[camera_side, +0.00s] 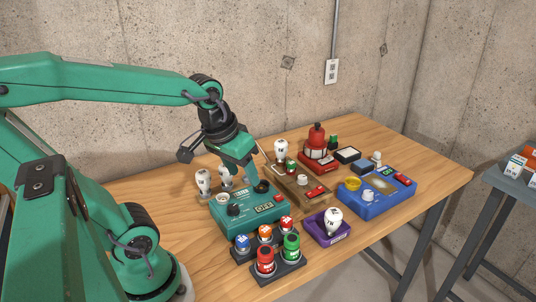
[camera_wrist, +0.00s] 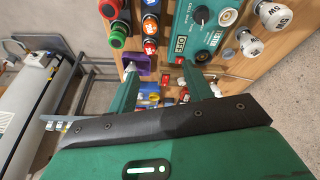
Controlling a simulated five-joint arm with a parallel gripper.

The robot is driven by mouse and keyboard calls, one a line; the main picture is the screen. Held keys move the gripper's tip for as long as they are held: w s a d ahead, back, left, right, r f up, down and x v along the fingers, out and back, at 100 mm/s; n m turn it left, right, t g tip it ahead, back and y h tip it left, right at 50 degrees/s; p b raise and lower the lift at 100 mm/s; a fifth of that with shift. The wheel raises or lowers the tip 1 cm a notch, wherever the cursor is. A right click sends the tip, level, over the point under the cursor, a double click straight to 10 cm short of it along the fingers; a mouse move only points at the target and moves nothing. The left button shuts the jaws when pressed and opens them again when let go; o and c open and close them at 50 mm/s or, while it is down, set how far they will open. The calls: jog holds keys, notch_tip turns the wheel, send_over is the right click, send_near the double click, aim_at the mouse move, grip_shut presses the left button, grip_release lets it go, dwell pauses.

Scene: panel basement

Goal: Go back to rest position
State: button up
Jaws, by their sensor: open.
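My gripper (camera_side: 243,170) is open and empty. In the side view it hangs above the back of the teal control box (camera_side: 245,213), its fingers pointing down. I cannot tell the exact gap to the box. In the wrist view the two green fingers of my gripper (camera_wrist: 160,80) stand well apart, with nothing held between them. The teal box (camera_wrist: 205,25) shows there at the top, with a black knob and a small display. No rest position is marked in either view.
White bulbs (camera_side: 204,182) stand behind the teal box. A bulb on a purple base (camera_side: 325,238), coloured buttons (camera_side: 265,262), a wooden box (camera_side: 305,190), a blue box (camera_side: 375,205) and a red beacon (camera_side: 317,145) crowd the wooden table (camera_side: 425,163). Open air lies above them.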

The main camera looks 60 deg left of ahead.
jog(key=shift+s+d+r+m+t+h, duration=0.15)
jog(key=shift+s+d+r+m+t, duration=0.25)
jog(key=shift+s+d+r+m, duration=0.4)
jog(key=shift+s+d+r+m+t+h, duration=0.2)
jog(key=shift+d+r+m+t, duration=0.3)
jog(key=shift+d+m, duration=0.5)
